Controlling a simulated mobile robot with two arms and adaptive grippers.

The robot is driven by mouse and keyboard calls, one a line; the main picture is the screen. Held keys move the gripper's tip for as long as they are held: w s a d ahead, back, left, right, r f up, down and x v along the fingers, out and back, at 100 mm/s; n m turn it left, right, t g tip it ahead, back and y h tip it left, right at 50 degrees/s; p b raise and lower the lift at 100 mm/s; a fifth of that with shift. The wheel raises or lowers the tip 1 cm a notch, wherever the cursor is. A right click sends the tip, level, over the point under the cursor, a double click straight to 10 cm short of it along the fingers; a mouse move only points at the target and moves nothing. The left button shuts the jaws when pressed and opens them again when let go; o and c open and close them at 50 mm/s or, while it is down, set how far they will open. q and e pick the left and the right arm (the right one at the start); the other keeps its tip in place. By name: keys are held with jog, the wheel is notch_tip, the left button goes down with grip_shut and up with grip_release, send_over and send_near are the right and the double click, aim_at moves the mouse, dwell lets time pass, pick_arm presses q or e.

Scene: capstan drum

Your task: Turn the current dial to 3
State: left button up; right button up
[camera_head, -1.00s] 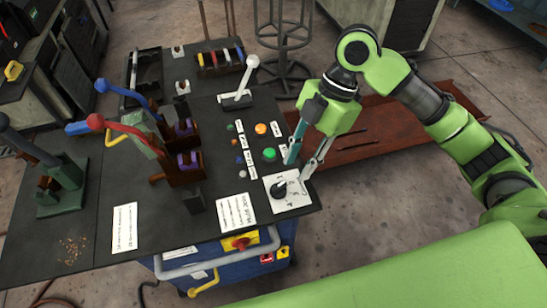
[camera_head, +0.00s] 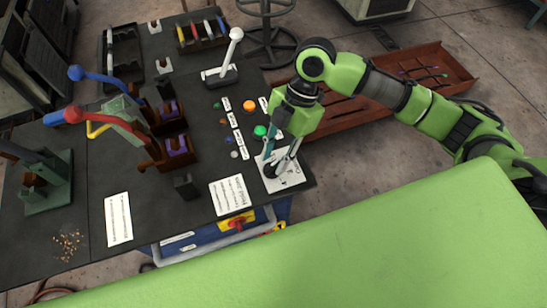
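The current dial is a black knob (camera_head: 270,171) on a white square plate (camera_head: 291,181) at the near right corner of the dark console. The numbers on the plate are too small to read. My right gripper (camera_head: 274,163) points down at the knob. Its two fingers are apart, with the tips right at the knob, one on its far side and one on its right side. Whether they touch it I cannot tell. The fingers hide part of the knob and plate. My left gripper is not in view.
Round buttons, one green (camera_head: 260,131) and one orange (camera_head: 249,106), lie just beyond the dial. A white-handled lever (camera_head: 235,36) stands farther back. A white text sheet (camera_head: 232,195) lies left of the plate.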

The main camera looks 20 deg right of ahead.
jog(key=shift+s+a+f, duration=0.1)
jog(key=shift+a+f, duration=0.05)
jog(key=shift+f, duration=0.45)
jog(key=shift+a, duration=0.1)
grip_shut()
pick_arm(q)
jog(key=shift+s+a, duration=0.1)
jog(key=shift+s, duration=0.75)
